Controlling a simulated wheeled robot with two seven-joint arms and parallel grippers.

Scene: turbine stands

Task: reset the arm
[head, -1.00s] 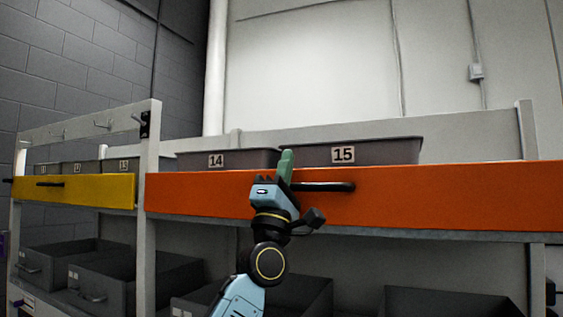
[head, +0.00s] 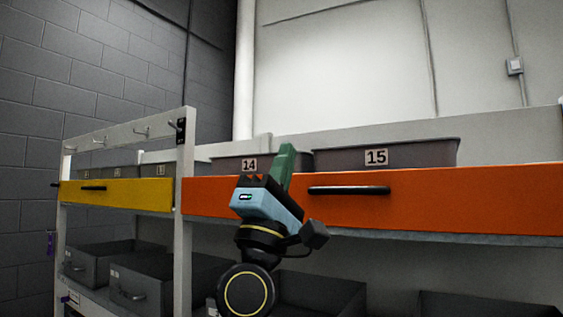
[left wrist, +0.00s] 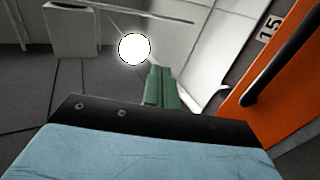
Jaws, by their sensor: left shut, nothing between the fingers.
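My left gripper (head: 285,165) has green fingers and a light blue body. It points up in front of the orange drawer front (head: 420,200), left of its black handle (head: 348,190). In the left wrist view its green fingers (left wrist: 161,88) are together with nothing between them. The orange front with its black handle shows at the right of that view, apart from the fingers. My right gripper is in neither view.
Grey bins labelled 14 (head: 226,165) and 15 (head: 415,156) stand on the shelf behind the orange front. A yellow drawer front (head: 125,195) is at the left, beyond a white post (head: 185,240). Dark open bins (head: 160,285) sit on the lower shelf.

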